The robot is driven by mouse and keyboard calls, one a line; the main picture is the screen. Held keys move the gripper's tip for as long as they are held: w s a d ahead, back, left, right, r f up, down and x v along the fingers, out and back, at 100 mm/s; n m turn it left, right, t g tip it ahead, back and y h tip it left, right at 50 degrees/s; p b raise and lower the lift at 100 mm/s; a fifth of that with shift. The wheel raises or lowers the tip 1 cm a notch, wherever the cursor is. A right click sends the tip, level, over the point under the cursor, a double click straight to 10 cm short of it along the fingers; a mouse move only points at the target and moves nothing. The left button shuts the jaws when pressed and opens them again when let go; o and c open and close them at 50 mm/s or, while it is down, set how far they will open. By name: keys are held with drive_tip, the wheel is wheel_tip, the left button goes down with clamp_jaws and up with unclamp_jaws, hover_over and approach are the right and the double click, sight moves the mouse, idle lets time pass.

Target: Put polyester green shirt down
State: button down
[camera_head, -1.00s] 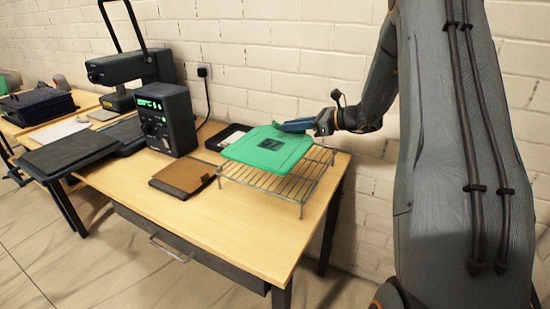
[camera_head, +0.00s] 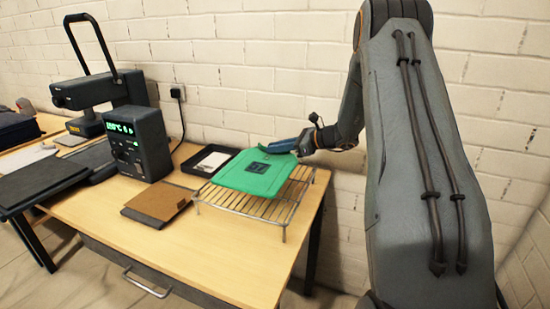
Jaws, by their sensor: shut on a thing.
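The polyester green shirt (camera_head: 243,181) is folded flat, with a dark square print on its upper face. It is over the wire rack (camera_head: 215,204) on the wooden table; I cannot tell if it rests on the wires or hangs just above them. My gripper (camera_head: 285,146) comes in from the right and is shut on the shirt's far right edge. The fingertips and the pinched cloth are partly hidden.
A brown folded piece (camera_head: 160,201) lies left of the rack. A control box (camera_head: 137,143) and a heat press (camera_head: 100,92) stand further left. The table's front (camera_head: 215,265) is bare.

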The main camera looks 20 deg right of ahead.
sight(282, 155)
drive_tip(key=shift+f+p, duration=0.35)
drive_tip(key=shift+f, duration=1.55)
drive_tip(key=c, duration=1.8)
unclamp_jaws()
drive_tip(key=shift+f, duration=0.1)
drive_tip(key=shift+o, duration=0.2)
drive_tip(key=b+v, duration=0.2)
drive_tip(key=v, duration=1)
